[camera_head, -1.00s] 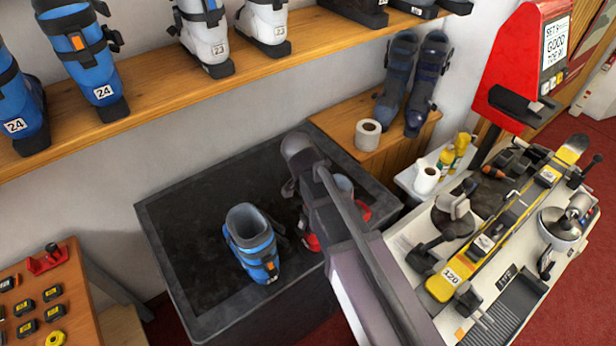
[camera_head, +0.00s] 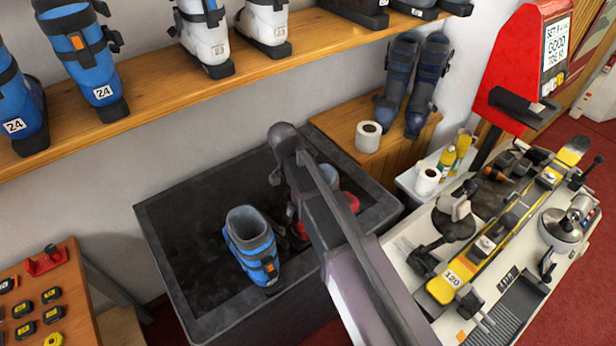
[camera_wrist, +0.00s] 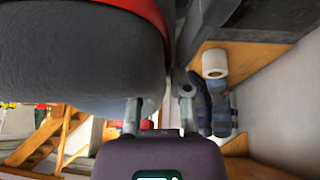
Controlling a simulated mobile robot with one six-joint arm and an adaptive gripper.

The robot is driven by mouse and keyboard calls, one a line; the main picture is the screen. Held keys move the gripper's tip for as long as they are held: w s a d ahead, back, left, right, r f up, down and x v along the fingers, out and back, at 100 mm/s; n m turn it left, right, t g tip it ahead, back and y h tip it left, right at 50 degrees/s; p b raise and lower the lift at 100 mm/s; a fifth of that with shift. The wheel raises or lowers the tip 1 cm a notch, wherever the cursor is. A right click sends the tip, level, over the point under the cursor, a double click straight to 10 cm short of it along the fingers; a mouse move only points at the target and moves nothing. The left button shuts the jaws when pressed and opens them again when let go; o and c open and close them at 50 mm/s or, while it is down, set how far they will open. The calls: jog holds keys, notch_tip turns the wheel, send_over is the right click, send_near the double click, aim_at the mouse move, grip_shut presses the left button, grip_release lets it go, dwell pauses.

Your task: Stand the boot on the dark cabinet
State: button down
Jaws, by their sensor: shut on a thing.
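The dark cabinet (camera_head: 172,268) has a black top with a raised grey rim. A red boot with a grey liner (camera_head: 329,178) shows partly behind my arm, over the cabinet's right part. I cannot tell whether its sole touches the top. In the wrist view the boot (camera_wrist: 85,55) fills the upper left as a large grey shape with a red edge. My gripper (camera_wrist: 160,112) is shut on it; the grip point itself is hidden. The arm hides the gripper in the head view. A blue boot (camera_head: 253,248) stands upright on the cabinet, left of the red one.
A wooden bench with a paper roll (camera_head: 368,136) and dark boots (camera_head: 427,85) stands behind right. A shelf (camera_head: 175,90) with boots runs above. A workbench with a yellow ski (camera_head: 492,243) is at right. The cabinet's left part is bare.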

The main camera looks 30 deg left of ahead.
jog(key=shift+w+a+f+b, duration=0.15)
jog(key=shift+a+f+b, duration=0.1)
jog(key=shift+f+b, duration=0.65)
jog(key=shift+w+a+f+b, duration=0.1)
jog(key=shift+a+f+b, duration=0.1)
jog(key=shift+f+b, duration=0.7)
jog(key=shift+f, duration=0.15)
jog(key=c, duration=0.6)
grip_release()
jog(key=shift+r, duration=0.25)
jog(key=shift+p+v, duration=5.4)
jog(key=shift+v, duration=0.6)
jog(key=shift+s+f, duration=0.1)
